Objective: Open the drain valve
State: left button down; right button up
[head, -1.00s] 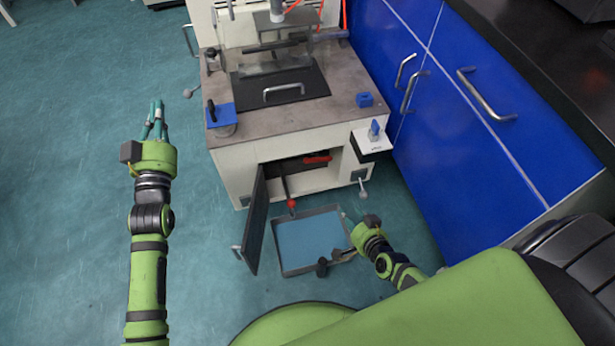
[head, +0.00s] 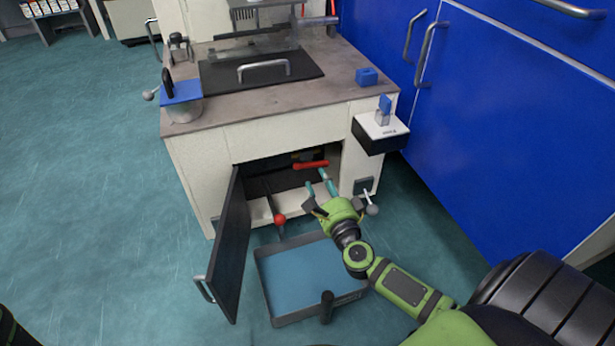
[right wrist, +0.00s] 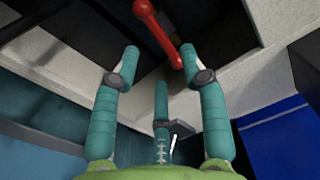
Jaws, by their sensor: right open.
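A red handle (head: 311,164) lies roughly level inside the open cabinet compartment of the machine, near its upper right. It also shows in the right wrist view (right wrist: 157,32), running from the top edge down toward the fingertips. My right gripper (head: 317,181) is at the cabinet opening, just below and in front of the red handle. In the right wrist view the gripper (right wrist: 159,60) has its teal fingers spread with nothing between them. The handle's lower end appears near the right fingertip; I cannot tell if they touch. My left gripper is out of view.
The black cabinet door (head: 231,248) stands open on the left. A lever with a red ball (head: 280,219) sticks out low. A tray (head: 263,283) with a blue bottom lies on the floor in front.

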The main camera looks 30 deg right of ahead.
aim_at(313, 167)
jog(key=b+x, duration=0.2)
jog(key=x, duration=0.4)
jog(key=shift+w, duration=0.3)
grip_shut()
